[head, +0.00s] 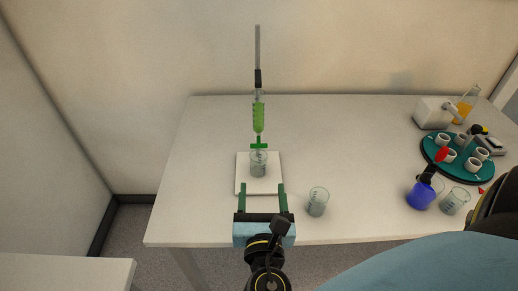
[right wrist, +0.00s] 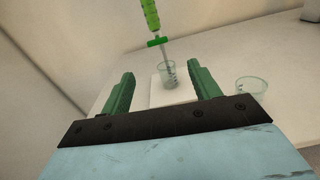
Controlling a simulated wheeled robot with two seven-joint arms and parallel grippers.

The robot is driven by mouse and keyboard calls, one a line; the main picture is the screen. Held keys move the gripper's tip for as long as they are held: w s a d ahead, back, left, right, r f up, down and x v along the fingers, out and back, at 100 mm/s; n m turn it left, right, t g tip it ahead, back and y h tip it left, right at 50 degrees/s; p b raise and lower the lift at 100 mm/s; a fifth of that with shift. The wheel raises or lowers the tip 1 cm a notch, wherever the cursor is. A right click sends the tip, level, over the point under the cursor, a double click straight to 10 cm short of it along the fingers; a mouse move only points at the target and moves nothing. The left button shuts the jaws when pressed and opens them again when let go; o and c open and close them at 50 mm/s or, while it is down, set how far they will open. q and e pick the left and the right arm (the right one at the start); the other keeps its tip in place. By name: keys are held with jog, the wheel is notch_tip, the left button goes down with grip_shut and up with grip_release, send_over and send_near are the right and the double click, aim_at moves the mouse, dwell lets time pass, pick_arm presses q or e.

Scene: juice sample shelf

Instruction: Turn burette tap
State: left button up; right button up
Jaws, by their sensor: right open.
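The burette (head: 258,115) stands upright near the back of the table, with a green body. Its green tap (head: 258,146) is a crossbar at the lower end, above a clear beaker (head: 258,163) on a white square base (head: 244,182). My right gripper (head: 262,189) is open and empty, in front of the base, its green fingers pointing toward the burette. In the right wrist view the tap (right wrist: 158,42) shows beyond and above the fingers (right wrist: 163,82), apart from them. The beaker (right wrist: 168,73) shows between the fingers. My left gripper is not in view.
A clear beaker (head: 318,201) stands just right of my right gripper. At the right are a blue-filled vessel (head: 420,195), another beaker (head: 454,201), a round teal tray (head: 430,153) with several cups, and a flask of orange liquid (head: 463,108). The table's left part is clear.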

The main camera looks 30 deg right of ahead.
aim_at(259, 147)
jog(key=shift+n, duration=0.3)
jog(key=x, duration=0.4)
jog(key=p+x, duration=0.1)
jog(key=x, duration=0.4)
jog(key=p+x, duration=0.1)
jog(key=x, duration=0.3)
jog(key=shift+w+a+r, duration=0.1)
jog(key=shift+w+r, duration=0.15)
jog(key=shift+r, duration=0.05)
jog(key=shift+c, duration=0.4)
jog(key=c, duration=0.9)
jog(key=m+b, duration=0.1)
jog(key=m, duration=0.4)
jog(key=o, duration=1)
